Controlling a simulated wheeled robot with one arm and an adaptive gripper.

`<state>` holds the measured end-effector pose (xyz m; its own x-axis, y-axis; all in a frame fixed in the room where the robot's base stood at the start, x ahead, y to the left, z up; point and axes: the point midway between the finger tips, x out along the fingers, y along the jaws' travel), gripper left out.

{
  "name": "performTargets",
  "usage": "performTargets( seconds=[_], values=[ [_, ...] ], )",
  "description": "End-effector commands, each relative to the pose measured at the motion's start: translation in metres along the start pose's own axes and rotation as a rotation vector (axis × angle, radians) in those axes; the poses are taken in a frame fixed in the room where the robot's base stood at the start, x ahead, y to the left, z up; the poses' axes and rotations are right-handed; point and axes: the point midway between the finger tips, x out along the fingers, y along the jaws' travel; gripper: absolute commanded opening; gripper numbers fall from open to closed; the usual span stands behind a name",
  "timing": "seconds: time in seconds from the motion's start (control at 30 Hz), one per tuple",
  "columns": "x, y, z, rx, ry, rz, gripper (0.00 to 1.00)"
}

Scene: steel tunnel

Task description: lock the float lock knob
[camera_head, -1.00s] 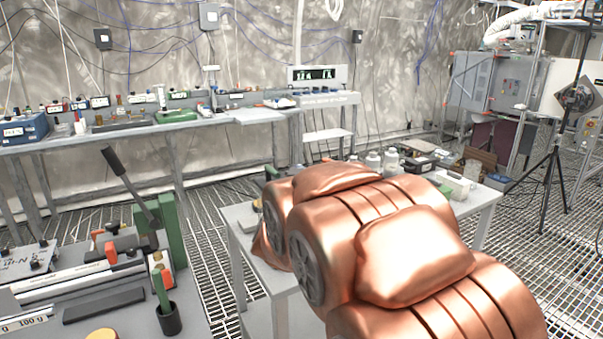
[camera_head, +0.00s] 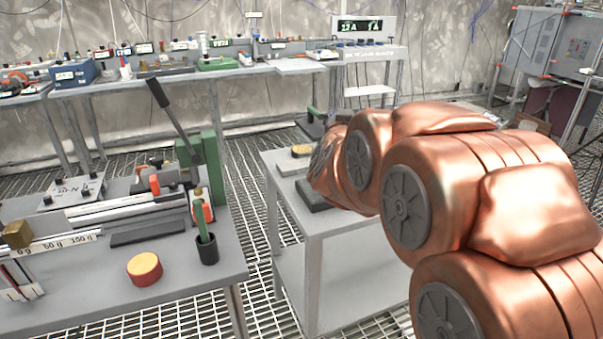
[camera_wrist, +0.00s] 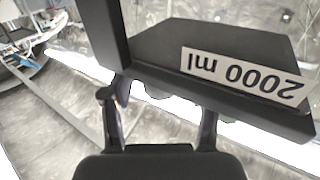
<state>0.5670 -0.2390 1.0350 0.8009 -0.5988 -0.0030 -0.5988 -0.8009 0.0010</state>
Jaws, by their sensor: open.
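I cannot pick out the float lock knob with certainty in either view. In the wrist view my gripper (camera_wrist: 162,112) is open, with two dark fingers apart and nothing visible between them. Close beyond the fingers is a black block-like body (camera_wrist: 160,48) with a white "2000 ml" label (camera_wrist: 243,76), which appears upside down. Whether the fingers touch this body is unclear. In the head view my copper arm hides most of the area around the gripper.
A left bench holds a rail apparatus with a green upright (camera_head: 213,160), a black lever (camera_head: 172,105), a dark cup (camera_head: 207,248) and a red-yellow disc (camera_head: 144,269). A small grey table (camera_head: 335,223) stands under my arm. Grated floor (camera_head: 262,290) lies between them.

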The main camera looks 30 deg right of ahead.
Motion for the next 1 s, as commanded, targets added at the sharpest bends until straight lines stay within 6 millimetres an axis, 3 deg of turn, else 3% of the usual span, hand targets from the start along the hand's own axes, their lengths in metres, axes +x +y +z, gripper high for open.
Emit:
performTargets(
  seconds=[1.0],
  values=[
    [0.0007, 0.0022, 0.0025, 0.003, 0.008, -0.302, 0.6]
  ],
)
